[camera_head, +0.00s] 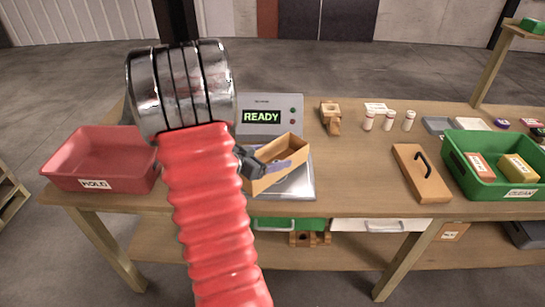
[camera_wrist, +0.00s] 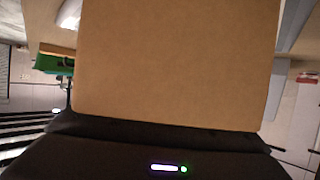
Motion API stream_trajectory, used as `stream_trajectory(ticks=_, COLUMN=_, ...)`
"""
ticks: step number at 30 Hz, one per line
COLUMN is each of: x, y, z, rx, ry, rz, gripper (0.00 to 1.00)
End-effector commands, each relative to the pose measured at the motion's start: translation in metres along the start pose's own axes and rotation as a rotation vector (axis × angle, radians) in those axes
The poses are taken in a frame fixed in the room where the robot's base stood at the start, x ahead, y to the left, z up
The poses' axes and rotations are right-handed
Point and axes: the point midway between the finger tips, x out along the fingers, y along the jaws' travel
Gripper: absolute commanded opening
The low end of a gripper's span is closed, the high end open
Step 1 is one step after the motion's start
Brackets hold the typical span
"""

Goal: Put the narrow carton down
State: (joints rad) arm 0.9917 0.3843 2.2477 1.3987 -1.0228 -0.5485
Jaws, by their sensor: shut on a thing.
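The narrow carton (camera_head: 291,153) is a tan cardboard box, tilted in the head view, over the metal plate of the detector (camera_head: 300,190). My gripper (camera_head: 272,164) is shut on it, with a grey finger lying along its side. In the wrist view the carton (camera_wrist: 178,65) shows as a plain brown face that fills most of the picture above my dark gripper body. I cannot tell whether its underside touches the plate. My red ribbed arm hides part of the table to the left of the carton.
The detector's screen (camera_head: 262,117) reads READY. A red HOLD bin (camera_head: 95,184) stands left, empty as far as I see. Small white bottles (camera_head: 388,122) stand behind.

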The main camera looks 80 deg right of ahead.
Motion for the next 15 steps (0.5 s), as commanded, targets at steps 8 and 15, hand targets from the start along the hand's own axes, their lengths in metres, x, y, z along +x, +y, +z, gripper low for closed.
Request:
stream_trajectory(ticks=8, x=0.0024, y=-0.0005, z=0.0063, rx=0.001, ry=0.001, rz=-0.002, gripper=0.5)
stream_trajectory(ticks=15, x=0.0031, y=-0.0006, z=0.0085, rx=-0.001, ry=0.001, rz=-0.002, gripper=0.75)
